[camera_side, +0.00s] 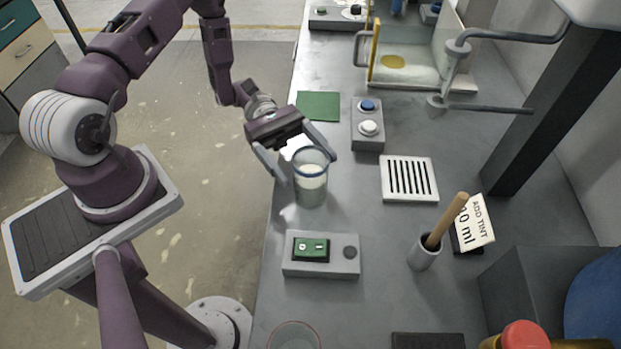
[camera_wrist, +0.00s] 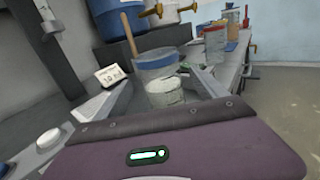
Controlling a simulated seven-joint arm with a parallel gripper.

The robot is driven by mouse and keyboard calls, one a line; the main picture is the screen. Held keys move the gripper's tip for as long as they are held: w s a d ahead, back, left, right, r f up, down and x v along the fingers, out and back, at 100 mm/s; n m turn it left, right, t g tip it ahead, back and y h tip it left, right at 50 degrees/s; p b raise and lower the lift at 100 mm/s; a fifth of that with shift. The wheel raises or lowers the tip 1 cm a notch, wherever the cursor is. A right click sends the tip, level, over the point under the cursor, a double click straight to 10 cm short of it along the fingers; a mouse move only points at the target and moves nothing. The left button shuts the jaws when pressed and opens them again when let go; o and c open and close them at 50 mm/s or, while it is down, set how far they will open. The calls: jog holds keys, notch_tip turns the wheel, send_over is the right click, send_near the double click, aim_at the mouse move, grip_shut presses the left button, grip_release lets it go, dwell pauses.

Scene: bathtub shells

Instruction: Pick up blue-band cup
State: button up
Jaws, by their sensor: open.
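The blue-band cup (camera_side: 311,180) is a clear cup with a blue rim band and pale contents. It stands upright on the grey bench in the side view. It also shows in the wrist view (camera_wrist: 160,72), ahead of my palm. My gripper (camera_side: 305,170) is open, with one finger to the left of the cup and the other at its upper right. In the wrist view the fingers of my gripper (camera_wrist: 166,88) stand on either side of the cup. I cannot tell whether either finger touches it.
A green-button box (camera_side: 322,255) sits in front of the cup. A white slotted plate (camera_side: 409,179) and a holder with a wooden stick (camera_side: 424,254) stand to the right. A two-button box (camera_side: 368,125) and a green pad (camera_side: 318,105) lie behind. Another clear cup (camera_side: 294,336) is at the front edge.

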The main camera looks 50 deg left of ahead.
aim_at(320, 184)
jog(key=d, duration=0.4)
jog(key=s+d, duration=0.1)
jog(key=shift+d, duration=0.4)
jog(key=c, duration=1.7)
